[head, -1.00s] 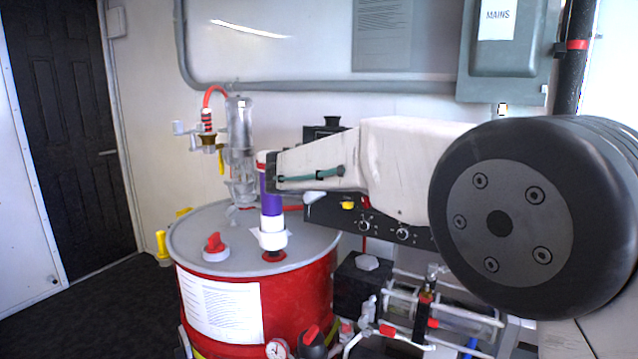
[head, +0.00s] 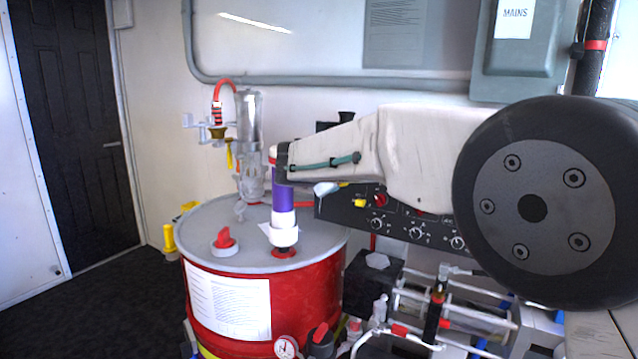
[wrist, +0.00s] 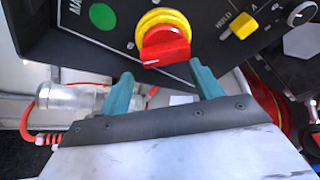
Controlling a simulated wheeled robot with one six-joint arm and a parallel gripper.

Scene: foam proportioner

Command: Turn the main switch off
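The main switch (wrist: 165,46) is a red rotary handle on a round yellow base, on a black control panel (wrist: 110,45) with a partly visible label beginning "MA". My gripper (wrist: 161,71) has two teal fingers, spread apart and empty, in the wrist view. The fingertips lie just below the red handle in the picture, one to each side. I cannot tell whether they touch it. In the head view the black panel (head: 397,228) shows beneath my arm; I cannot make out the main switch there.
A green round button (wrist: 102,16) and a yellow selector (wrist: 243,25) flank the switch. A red drum (head: 240,305) with a grey lid and a purple-white pipe (head: 284,205) stands left of the panel. A grey MAINS box (head: 525,60) hangs above right.

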